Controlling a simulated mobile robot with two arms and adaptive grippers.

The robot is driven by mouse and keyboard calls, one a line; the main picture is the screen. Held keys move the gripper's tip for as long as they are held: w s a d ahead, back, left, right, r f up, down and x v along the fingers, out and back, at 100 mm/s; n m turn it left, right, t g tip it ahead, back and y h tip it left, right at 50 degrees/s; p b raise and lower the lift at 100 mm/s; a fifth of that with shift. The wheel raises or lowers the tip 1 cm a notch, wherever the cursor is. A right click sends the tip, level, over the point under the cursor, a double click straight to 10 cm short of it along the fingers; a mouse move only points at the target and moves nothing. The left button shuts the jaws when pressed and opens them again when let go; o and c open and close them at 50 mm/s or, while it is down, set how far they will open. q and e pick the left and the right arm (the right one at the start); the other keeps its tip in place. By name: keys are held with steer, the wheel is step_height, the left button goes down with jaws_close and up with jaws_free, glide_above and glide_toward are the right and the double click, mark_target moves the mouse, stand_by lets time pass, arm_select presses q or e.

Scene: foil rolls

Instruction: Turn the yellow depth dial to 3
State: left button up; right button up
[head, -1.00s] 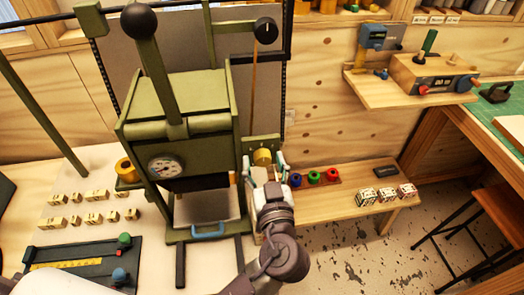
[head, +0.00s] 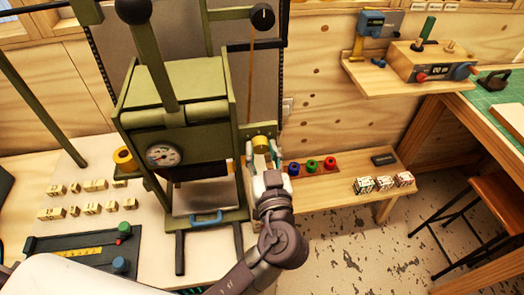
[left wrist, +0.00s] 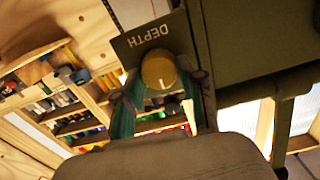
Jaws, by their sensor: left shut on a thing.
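The yellow depth dial (head: 260,142) sits on a green bracket at the right side of the green press (head: 180,110). My left gripper (head: 264,156) reaches it from the front and is shut on it. A short pale mark on the dial points toward the bottom of that picture. No scale numbers are readable around the dial. My right gripper is not in view.
A black knob (head: 262,16) is above the dial, and a round gauge (head: 161,154) is on the press front. A low wooden shelf (head: 330,190) to the right carries blue, green and red rings and several small blocks.

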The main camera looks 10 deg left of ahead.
arm_select(q)
steer(key=m, duration=0.3)
steer(key=shift+m, duration=0.4)
steer(key=m, duration=0.4)
steer(key=shift+d+r+m, duration=0.1)
steer(key=shift+d+m, duration=0.05)
steer(key=shift+m, duration=0.25)
steer(key=shift+m+p, duration=0.3)
steer(key=o, duration=1.1)
steer(key=shift+w, duration=0.1)
steer(key=v, duration=1.2)
